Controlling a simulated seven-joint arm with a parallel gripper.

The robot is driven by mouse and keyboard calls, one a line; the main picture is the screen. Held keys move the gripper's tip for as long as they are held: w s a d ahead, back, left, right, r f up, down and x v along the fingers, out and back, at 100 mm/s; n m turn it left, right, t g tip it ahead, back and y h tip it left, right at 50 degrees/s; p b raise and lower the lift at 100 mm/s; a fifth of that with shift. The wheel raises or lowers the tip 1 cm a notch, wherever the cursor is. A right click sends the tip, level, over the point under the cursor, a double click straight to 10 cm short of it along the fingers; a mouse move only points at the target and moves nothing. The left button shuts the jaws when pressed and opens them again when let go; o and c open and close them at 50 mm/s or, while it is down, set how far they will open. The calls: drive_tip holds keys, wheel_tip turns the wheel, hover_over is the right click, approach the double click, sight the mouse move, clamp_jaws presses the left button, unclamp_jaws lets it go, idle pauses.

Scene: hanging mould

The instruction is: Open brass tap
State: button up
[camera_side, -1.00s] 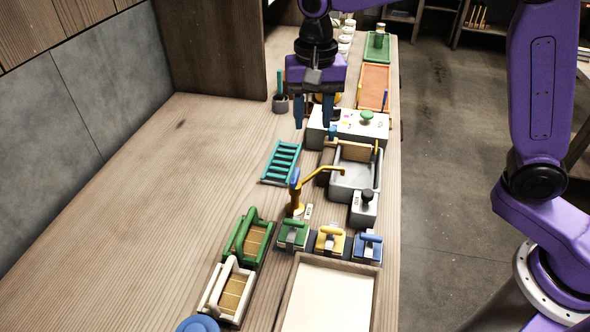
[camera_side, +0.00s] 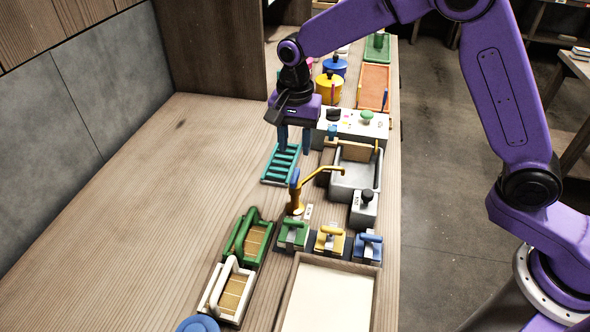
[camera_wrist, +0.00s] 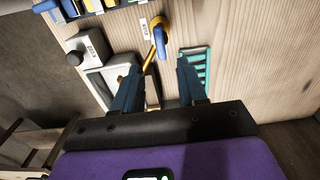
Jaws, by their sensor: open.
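The brass tap (camera_side: 297,199) stands on the bench left of the sink, its spout reaching right over the basin and a blue handle (camera_side: 294,178) on top. My gripper (camera_side: 295,150) is open and empty. It hangs above the far end of the teal rack, behind the tap and apart from it. In the wrist view my gripper (camera_wrist: 160,72) shows its two dark blue fingers spread wide.
The grey sink (camera_side: 355,188) is right of the tap, with a small grey box (camera_side: 363,211) in front of it. The teal rack (camera_side: 280,166) lies behind the tap. Green, yellow and blue handled blocks (camera_side: 331,240) stand in front. The bench at left is clear.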

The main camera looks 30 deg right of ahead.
sight(295, 175)
wheel_tip(295, 175, down, 9)
drive_tip(key=shift+r, duration=0.15)
idle(0.4)
clamp_jaws()
